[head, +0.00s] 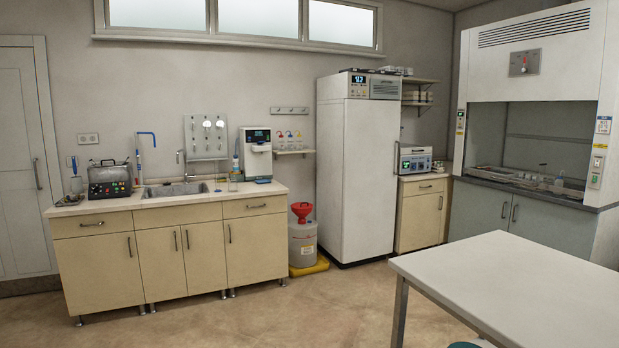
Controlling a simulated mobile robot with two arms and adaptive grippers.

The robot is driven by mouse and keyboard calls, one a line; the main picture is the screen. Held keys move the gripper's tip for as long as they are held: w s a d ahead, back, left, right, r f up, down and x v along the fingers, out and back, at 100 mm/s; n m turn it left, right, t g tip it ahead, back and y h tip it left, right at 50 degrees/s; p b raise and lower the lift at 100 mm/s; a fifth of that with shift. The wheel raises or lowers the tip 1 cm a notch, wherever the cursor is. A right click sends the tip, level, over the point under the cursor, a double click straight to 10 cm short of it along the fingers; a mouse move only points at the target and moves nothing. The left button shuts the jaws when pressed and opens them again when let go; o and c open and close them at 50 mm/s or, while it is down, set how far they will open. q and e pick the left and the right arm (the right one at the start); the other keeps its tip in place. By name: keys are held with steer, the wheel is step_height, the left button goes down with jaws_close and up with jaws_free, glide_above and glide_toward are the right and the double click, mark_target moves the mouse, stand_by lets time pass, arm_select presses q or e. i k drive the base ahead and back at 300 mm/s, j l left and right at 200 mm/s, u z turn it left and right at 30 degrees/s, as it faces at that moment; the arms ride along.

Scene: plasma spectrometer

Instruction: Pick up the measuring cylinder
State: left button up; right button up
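I cannot make out the measuring cylinder for certain. A slim upright item with a blue part (236,164) stands on the sink counter, left of a white instrument; it is too small to tell whether it is a cylinder. Small vessels (558,182) also sit inside the fume hood, too small to identify. Neither of my grippers shows in the head view.
The sink counter (110,206) runs along the back wall, with a grey device (109,184) on it. A waste container with a red funnel (302,243) stands beside a tall white fridge (357,170). A bare white table (520,285) is at front right. The left floor is clear.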

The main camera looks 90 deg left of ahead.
mark_target(217, 176)
steer(key=u, duration=3.45)
steer(key=i+u, duration=0.1)
steer(key=i, duration=4.2)
